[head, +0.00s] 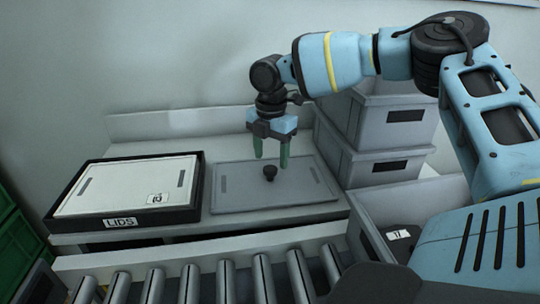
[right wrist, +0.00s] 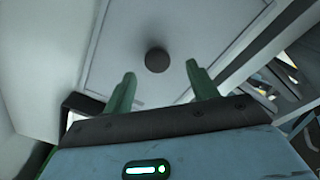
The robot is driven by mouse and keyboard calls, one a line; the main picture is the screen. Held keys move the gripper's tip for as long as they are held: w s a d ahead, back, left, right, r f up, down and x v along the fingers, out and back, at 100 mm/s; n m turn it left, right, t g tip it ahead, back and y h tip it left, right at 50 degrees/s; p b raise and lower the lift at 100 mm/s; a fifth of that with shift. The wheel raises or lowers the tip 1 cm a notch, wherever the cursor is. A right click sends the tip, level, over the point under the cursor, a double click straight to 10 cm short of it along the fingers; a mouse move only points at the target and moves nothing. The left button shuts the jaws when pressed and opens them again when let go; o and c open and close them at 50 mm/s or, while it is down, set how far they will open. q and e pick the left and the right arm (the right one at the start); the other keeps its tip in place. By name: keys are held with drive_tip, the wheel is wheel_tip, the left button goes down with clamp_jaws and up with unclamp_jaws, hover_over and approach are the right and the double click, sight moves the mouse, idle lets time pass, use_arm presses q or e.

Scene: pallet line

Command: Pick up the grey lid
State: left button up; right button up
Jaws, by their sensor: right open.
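The grey lid (head: 232,201) lies flat on the pale bench in the head view, with a black round knob (head: 270,172) standing up from it. My right gripper (head: 271,157) is open and points down above the lid, with its two green fingers apart near the knob. In the right wrist view, the lid (right wrist: 195,25) fills the upper middle. The knob (right wrist: 157,60) shows beyond and between the open fingertips (right wrist: 161,70), with nothing held. My left gripper is in neither view.
A black tray marked LIDS (head: 118,222), holding a white lid (head: 125,188), stands left of the grey lid. Stacked grey crates (head: 385,155) stand close on the right. An open grey bin (head: 372,238) is at front right, and a roller conveyor (head: 190,280) runs along the front.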

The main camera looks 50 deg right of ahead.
sight(270, 168)
drive_tip(key=shift+w+f, duration=0.2)
drive_tip(key=shift+f, duration=2.35)
drive_tip(key=shift+d, duration=0.1)
drive_tip(key=c, duration=1.1)
drive_tip(key=shift+r, duration=0.15)
drive_tip(key=shift+r+p, duration=0.7)
drive_tip(key=shift+r, duration=8.25)
